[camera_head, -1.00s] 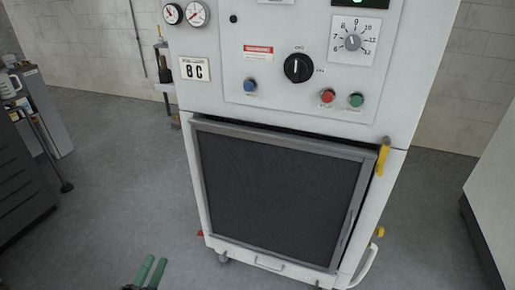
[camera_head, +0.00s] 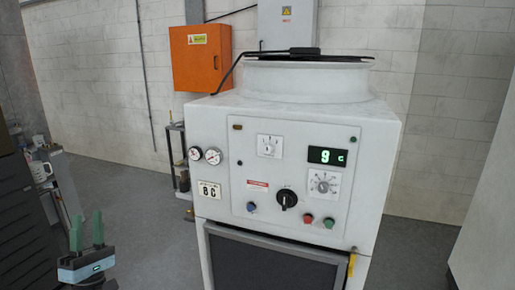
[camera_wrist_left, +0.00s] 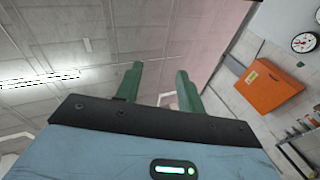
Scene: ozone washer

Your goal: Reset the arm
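My left gripper (camera_head: 87,234) is at the lower left of the head view, pointing up, with its two green fingers apart and nothing between them. In the left wrist view its fingers (camera_wrist_left: 158,84) also stand apart and empty, with the ceiling behind them. The gripper is to the left of the white washer machine (camera_head: 290,110) and does not appear to touch it. My right gripper is not in view.
The washer has a front panel with a black knob (camera_head: 287,199), gauges, buttons and a green display (camera_head: 327,156). An orange box (camera_head: 200,58) hangs on the wall behind. A dark cabinet (camera_head: 22,225) stands at the left. Grey floor (camera_head: 130,215) is clear between.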

